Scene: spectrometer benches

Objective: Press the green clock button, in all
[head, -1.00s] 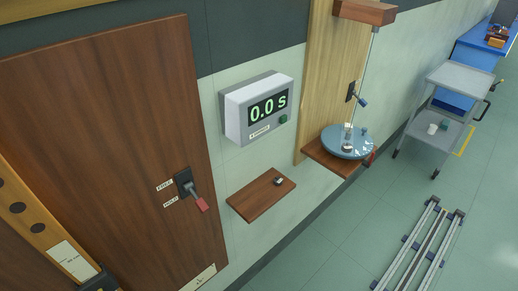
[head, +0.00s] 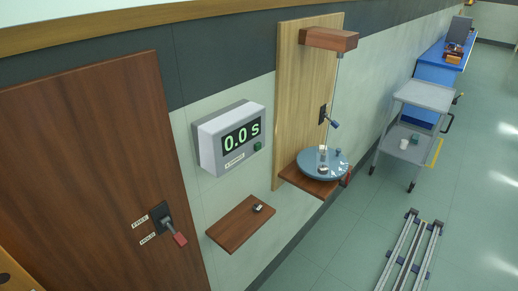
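The green clock button (head: 258,146) is a small green knob at the lower right of the clock's front face. The clock (head: 207,144) is a white and grey box fixed on the wall, and its dark display reads 0.0 s in green. A small label sits under the display, too small to read. Nothing touches the button. My gripper is not in the head view.
A small wooden shelf (head: 235,228) with a small dark object is below the clock. A brown panel (head: 85,170) with a red-handled FREE/HOLD lever (head: 172,230) is at left. A pendulum-like apparatus with a blue disc (head: 310,170) is right. A grey cart (head: 425,95) and floor rails (head: 408,255) stand further right.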

